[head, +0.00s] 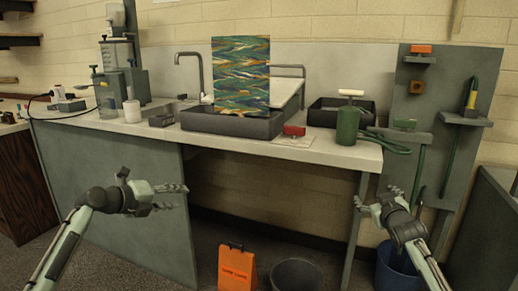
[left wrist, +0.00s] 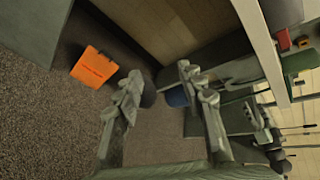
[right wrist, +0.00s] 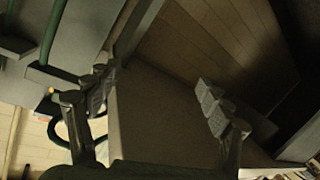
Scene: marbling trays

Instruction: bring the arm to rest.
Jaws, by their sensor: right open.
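My left gripper (head: 178,197) hangs in front of the bench, below its top, with its fingers pointing right. Its fingers are spread and empty, and they also show apart in the left wrist view (left wrist: 158,76). My right gripper (head: 385,194) is in front of the bench's right end, also below the top. Its fingers stand wide apart with nothing between them in the right wrist view (right wrist: 153,80). Neither gripper touches anything that I can see.
The bench (head: 340,152) carries a dark tray (head: 225,124) with a marbled sheet (head: 240,72) upright at it, a red block (head: 294,130) and a green canister (head: 347,126). On the floor are an orange sign (head: 236,268), a dark bucket (head: 297,274) and a blue bucket (head: 396,276).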

